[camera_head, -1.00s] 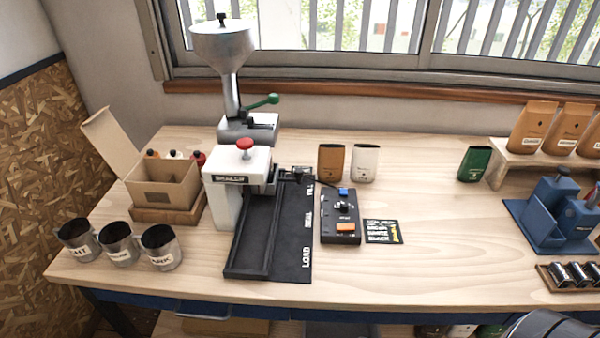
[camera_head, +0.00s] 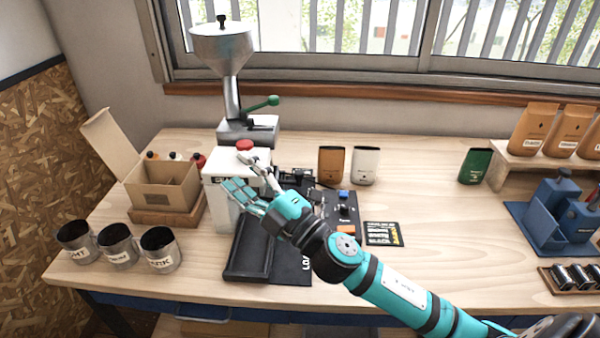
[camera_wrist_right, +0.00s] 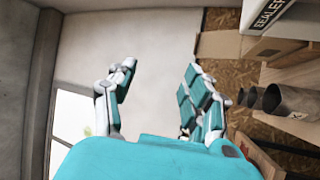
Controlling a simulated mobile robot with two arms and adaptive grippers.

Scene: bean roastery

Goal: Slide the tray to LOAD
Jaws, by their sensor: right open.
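The black track (camera_head: 248,262) runs along the bench beside the white sealer (camera_head: 220,215). Its lettered strip (camera_head: 300,268) shows part of LOAD at the near end; the other lettering is behind my arm. A small dark part (camera_head: 297,177) shows at the far end of the track; I cannot tell whether it is the tray. My right gripper (camera_head: 238,170) is open, in front of the sealer and over the track, with no object between its fingers. In the right wrist view the fingers (camera_wrist_right: 158,78) stand apart and empty. My left gripper is not in view.
The black control box (camera_head: 345,208) is partly behind my right arm. Several metal cups (camera_head: 118,245) and an open carton (camera_head: 165,190) stand left of the sealer. A grinder (camera_head: 235,90) stands behind.

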